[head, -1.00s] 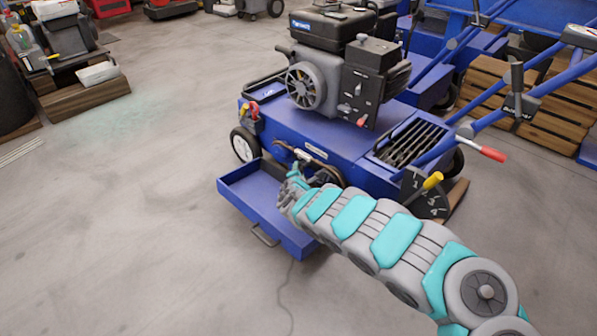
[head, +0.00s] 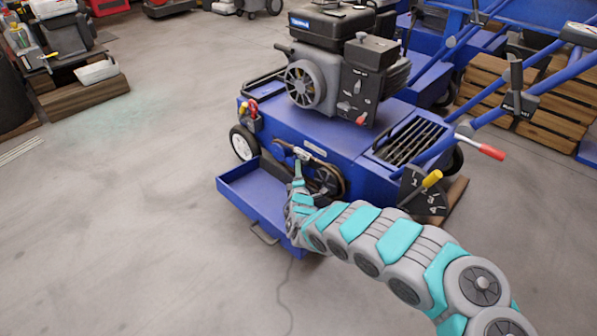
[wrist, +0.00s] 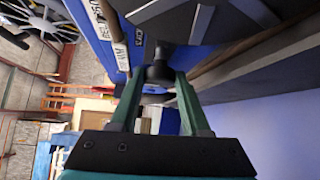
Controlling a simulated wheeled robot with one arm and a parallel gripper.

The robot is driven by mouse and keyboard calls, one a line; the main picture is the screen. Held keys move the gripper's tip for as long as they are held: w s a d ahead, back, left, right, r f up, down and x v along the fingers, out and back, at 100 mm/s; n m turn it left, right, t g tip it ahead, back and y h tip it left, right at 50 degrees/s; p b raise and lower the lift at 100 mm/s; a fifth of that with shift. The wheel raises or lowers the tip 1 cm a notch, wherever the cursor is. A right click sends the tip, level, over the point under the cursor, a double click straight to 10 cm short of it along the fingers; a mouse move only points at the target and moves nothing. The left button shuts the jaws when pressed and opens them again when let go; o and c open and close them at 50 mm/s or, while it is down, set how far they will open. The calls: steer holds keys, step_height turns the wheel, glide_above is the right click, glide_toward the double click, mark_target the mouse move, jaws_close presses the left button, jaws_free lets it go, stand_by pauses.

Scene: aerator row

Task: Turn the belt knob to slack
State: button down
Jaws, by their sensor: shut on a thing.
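The blue aerator (head: 335,150) stands with its side panel toward me. A belt runs over a large dark pulley (head: 328,180) on that side. In the wrist view a small dark knob (wrist: 160,73) sits between the tips of my two green fingers. My gripper (wrist: 160,80) is shut on this knob, close to the blue panel. In the head view my gripper (head: 298,170) is at the belt, left of the pulley. The knob is too small to make out there.
An open blue tray (head: 240,180) sticks out at the machine's lower left, close under my arm. A numbered dark plate with a yellow-handled lever (head: 431,179) is to the right. A red-tipped handle (head: 490,152) juts out above it.

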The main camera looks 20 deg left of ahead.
steer(key=shift+w+d, duration=0.15)
steer(key=shift+d, duration=0.05)
steer(key=shift+c, duration=1.9)
jaws_free()
steer(key=shift+a, duration=0.1)
steer(key=p+v, duration=0.4)
steer(key=v, duration=0.4)
steer(key=shift+f, duration=0.1)
